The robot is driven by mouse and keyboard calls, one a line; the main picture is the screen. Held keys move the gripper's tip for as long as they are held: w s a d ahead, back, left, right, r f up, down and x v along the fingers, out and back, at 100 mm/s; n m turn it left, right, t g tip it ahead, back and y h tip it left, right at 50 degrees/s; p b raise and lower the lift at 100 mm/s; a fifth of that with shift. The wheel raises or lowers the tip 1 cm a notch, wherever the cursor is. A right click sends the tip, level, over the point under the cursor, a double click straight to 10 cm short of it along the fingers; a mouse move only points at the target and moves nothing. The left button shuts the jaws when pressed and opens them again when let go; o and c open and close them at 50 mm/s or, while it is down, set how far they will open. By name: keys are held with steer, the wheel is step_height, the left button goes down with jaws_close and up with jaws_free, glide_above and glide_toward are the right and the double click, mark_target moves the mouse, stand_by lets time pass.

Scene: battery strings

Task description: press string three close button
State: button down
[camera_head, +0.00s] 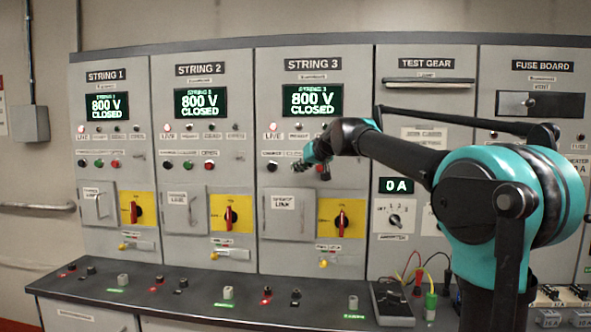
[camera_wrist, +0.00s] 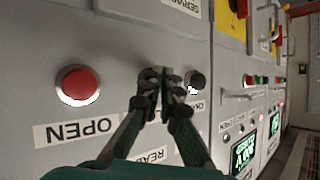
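The String 3 panel (camera_head: 345,140) stands in the middle of the head view. Its display (camera_head: 313,100) reads 800 V CLOSED. My gripper (camera_head: 298,167) is at its button row, over the spot between the black button (camera_head: 272,166) and the red button (camera_head: 324,172). In the wrist view, which is upside down, my gripper (camera_wrist: 161,78) has its fingertips together, between the red button (camera_wrist: 77,85) labelled OPEN and the black button (camera_wrist: 195,83). The close button is mostly hidden behind the fingertips; a green sliver shows there. I cannot tell whether the fingertips touch it.
A service link cover (camera_head: 289,217) and a yellow plate with a red rotary handle (camera_head: 341,218) lie below the buttons. String 1 (camera_head: 105,77) and String 2 (camera_head: 200,70) are to the left, Test Gear (camera_head: 425,64) to the right. A dark bench ledge (camera_head: 200,292) runs below.

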steer(key=s, duration=0.5)
steer(key=shift+a, duration=0.1)
stand_by(0.6)
steer(key=s+d+f+m+g+h, duration=0.1)
steer(key=s+d+f, duration=0.35)
steer(key=f, duration=0.45)
steer(key=s+d+f+g+h, duration=0.1)
steer(key=s+d+f, duration=0.2)
steer(key=d+f, duration=0.35)
steer(key=s+d+f+m+g+h, duration=0.1)
steer(key=s+d+f, duration=0.25)
steer(key=f, duration=0.65)
steer(key=s+d+f+m+g+h, duration=0.1)
steer(key=s+d+f+h, duration=0.1)
steer(key=s+d+f, duration=0.4)
steer(key=s+d+f+m+g+h, duration=0.1)
steer(key=s+d+f, duration=0.6)
steer(key=s+f, duration=1)
steer(key=shift+s+g+h, duration=0.5)
steer(key=shift+s+h, duration=0.1)
steer(key=shift+s, duration=0.25)
steer(key=shift+f, duration=0.1)
